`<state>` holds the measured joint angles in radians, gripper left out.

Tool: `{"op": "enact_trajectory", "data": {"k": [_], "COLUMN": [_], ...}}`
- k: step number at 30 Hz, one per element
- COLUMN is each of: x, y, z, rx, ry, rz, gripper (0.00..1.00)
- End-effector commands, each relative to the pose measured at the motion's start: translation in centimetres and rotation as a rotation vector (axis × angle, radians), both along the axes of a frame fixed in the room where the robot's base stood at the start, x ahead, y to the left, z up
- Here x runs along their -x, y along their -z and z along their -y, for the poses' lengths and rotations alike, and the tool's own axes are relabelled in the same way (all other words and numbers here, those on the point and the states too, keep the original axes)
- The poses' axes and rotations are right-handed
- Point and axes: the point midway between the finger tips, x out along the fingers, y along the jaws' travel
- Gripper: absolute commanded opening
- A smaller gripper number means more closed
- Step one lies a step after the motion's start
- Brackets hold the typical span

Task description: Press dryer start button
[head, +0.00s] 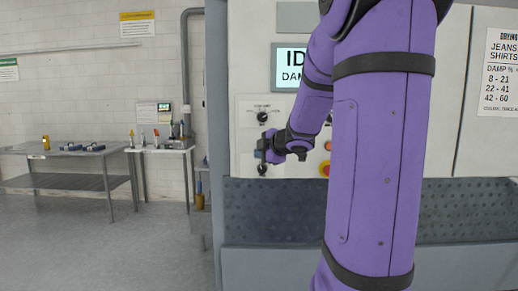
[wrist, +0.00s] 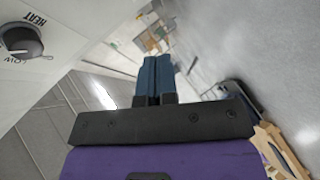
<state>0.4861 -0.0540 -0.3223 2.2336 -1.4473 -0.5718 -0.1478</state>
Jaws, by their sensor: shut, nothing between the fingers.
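The dryer's light control panel (head: 245,140) fills the middle of the head view, partly behind my arm. A black selector knob (head: 263,117) sits on its upper part. My gripper (head: 263,154) is in front of the panel below that knob. In the wrist view its blue fingers (wrist: 155,76) are together and empty. A knob marked HEAT and LOW (wrist: 22,42) shows at the upper left there, apart from the fingers. A red button with a yellow surround (head: 325,169) shows beside my arm. I cannot identify the start button; my arm hides part of the panel.
A display (head: 290,68) sits above the controls, partly covered by my arm. A dark perforated band (head: 270,210) runs below the panel. A metal table (head: 70,152) and a small stand (head: 165,147) with bottles are at the left. The grey floor (head: 110,255) at the left is clear.

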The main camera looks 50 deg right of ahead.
Motion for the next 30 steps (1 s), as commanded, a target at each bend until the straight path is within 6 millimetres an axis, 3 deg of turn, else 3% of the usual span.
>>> {"op": "enact_trajectory", "data": {"k": [11,30], "x": [-0.3,-4.9], "y": [0.0,0.0], "z": [0.3,5.7], "rx": [0.0,0.0], "ry": [0.002,0.004], "rz": [0.0,0.0], "gripper": [0.0,0.0]}}
